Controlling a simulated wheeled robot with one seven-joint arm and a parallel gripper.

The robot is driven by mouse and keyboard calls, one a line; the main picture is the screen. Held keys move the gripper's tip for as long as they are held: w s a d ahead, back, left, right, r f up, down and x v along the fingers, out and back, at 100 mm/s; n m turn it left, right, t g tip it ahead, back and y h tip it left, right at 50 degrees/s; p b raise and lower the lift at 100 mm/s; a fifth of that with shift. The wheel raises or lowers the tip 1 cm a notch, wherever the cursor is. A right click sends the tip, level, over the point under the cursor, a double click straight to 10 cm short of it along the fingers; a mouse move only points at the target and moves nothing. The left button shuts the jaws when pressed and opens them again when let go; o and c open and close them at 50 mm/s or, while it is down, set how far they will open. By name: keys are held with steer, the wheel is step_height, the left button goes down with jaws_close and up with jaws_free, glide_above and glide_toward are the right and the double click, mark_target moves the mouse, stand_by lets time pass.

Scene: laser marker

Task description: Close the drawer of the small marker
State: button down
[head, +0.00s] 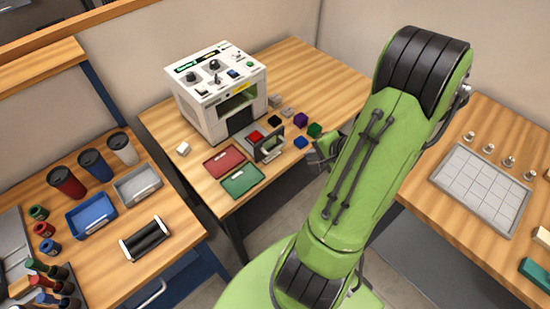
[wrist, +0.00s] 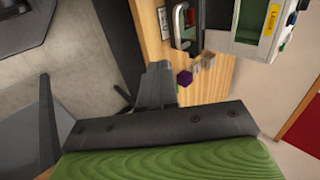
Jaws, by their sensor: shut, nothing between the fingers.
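The small marker (head: 205,103) is a white box with knobs on top and a window in its front, on the wooden table at the back. Its drawer (head: 268,148) is pulled out at the front, with a dark upright handle frame. A red block (head: 256,136) sits in the drawer. My gripper (head: 318,158) is to the right of the drawer, apart from it, and partly hidden by my arm. In the wrist view my gripper (wrist: 158,82) looks shut and empty. The drawer handle (wrist: 181,22) and the marker (wrist: 243,35) show at the top there.
Coloured blocks, including purple (head: 300,120) and green (head: 314,130) ones, lie right of the drawer. A red tray (head: 224,161) and a green tray (head: 242,180) lie on its left. Side tables hold cups (head: 94,166) and a grid tray (head: 484,190).

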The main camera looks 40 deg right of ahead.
steer(key=shift+w+r+b+x, duration=0.15)
steer(key=shift+w+r+x, duration=0.15)
steer(key=shift+x, duration=1.95)
steer(key=shift+w+r+b+x, duration=0.1)
steer(key=shift+w+r+x, duration=0.2)
steer(key=shift+x, duration=1.95)
steer(key=shift+w+r+b+x, duration=0.2)
steer(key=shift+w+x, duration=0.15)
steer(key=shift+x, duration=1.95)
steer(key=shift+r, duration=0.1)
